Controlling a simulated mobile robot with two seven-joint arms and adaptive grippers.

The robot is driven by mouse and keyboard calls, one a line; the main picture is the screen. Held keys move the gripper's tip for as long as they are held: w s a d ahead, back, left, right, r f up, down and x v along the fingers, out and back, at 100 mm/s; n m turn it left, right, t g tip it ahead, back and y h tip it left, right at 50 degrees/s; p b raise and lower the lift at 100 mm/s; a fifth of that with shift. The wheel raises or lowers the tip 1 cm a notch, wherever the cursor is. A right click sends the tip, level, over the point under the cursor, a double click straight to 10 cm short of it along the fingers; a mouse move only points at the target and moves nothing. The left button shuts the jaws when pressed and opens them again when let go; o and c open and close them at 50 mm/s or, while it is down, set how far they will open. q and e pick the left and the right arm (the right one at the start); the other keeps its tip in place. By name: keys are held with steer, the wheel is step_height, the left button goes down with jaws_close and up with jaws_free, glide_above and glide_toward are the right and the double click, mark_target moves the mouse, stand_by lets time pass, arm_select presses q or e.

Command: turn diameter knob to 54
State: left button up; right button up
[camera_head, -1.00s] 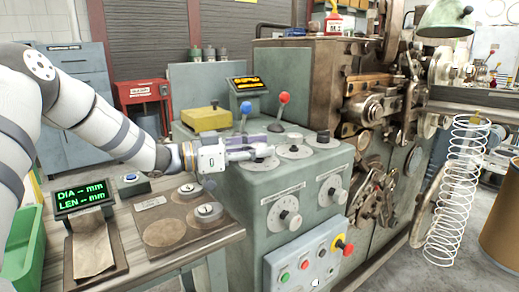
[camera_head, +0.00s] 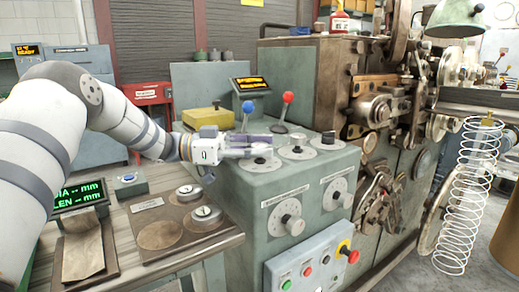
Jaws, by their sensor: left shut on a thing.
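The grey-green coiler console (camera_head: 245,200) stands in the middle, with three knobs on pale dials along its top. My left gripper (camera_head: 258,151) reaches in from the left and is shut on the leftmost top knob (camera_head: 261,159), partly covering it. The middle top knob (camera_head: 297,148) and the right top knob (camera_head: 327,139) are free. Two more dial knobs, one on the left (camera_head: 291,222) and one on the right (camera_head: 340,198), sit on the front face under small labels. The labels and dial marks are too small to read, so I cannot tell which is the diameter knob. My right gripper is not in view.
A blue-tipped lever (camera_head: 247,107) and a red-tipped lever (camera_head: 287,98) rise close behind the gripper, near an amber display (camera_head: 250,84). A yellow block (camera_head: 207,117) lies on the console. A large spring (camera_head: 470,195) hangs at right.

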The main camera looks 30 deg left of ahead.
arm_select(q)
steer(key=o, duration=1.2)
steer(key=shift+d, duration=0.15)
steer(key=v, duration=1.2)
